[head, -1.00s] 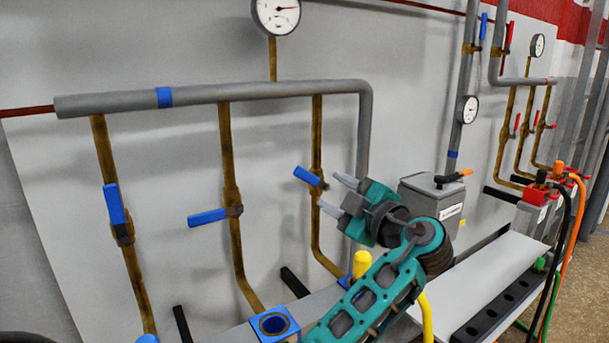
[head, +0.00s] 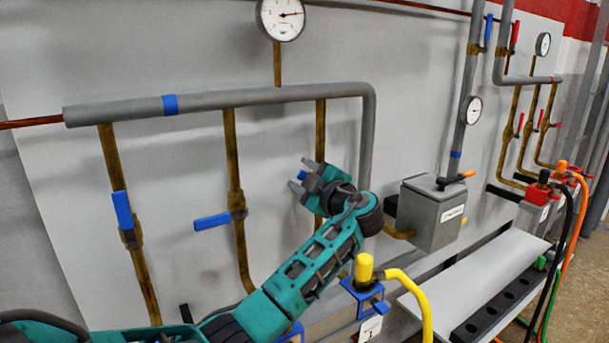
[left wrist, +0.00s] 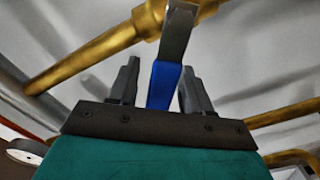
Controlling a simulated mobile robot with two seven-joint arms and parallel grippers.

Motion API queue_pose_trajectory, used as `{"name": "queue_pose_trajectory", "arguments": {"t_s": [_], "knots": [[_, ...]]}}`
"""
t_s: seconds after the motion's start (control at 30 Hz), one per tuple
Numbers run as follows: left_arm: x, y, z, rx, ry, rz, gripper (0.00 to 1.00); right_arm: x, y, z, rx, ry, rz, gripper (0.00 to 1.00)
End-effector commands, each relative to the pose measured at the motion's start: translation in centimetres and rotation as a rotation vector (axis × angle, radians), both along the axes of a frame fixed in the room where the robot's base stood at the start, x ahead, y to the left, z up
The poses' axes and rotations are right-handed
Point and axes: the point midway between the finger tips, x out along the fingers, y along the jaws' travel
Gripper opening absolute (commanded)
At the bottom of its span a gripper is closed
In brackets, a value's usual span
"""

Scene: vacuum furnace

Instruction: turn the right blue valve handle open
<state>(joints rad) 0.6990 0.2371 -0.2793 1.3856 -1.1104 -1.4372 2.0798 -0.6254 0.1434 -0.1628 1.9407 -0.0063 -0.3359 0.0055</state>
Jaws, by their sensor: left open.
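In the left wrist view, the right blue valve handle (left wrist: 163,86) lies between the two open fingers of the left gripper (left wrist: 160,68). My right gripper is not in view.
The middle blue handle (head: 212,221) lies crosswise to its pipe, and the left blue handle (head: 122,210) lies nearly along its pipe. A grey box (head: 430,215) is right of my gripper. A yellow plug with hose (head: 365,266) stands below my forearm.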

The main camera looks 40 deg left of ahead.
Motion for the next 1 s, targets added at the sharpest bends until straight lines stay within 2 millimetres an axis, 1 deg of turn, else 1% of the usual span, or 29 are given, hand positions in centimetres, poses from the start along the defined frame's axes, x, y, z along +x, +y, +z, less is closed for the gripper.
{"name": "queue_pose_trajectory", "arguments": {"t_s": [0.17,0.67,1.0], "knots": [[-0.01,0.01,0.00,0.000,0.000,0.000,0.48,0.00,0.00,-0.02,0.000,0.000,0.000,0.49],[-0.03,-0.04,-0.02,0.000,0.001,0.000,0.00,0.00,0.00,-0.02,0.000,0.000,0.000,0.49],[-0.02,-0.06,-0.05,0.001,0.003,0.000,0.00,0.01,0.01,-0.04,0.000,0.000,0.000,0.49]]}}
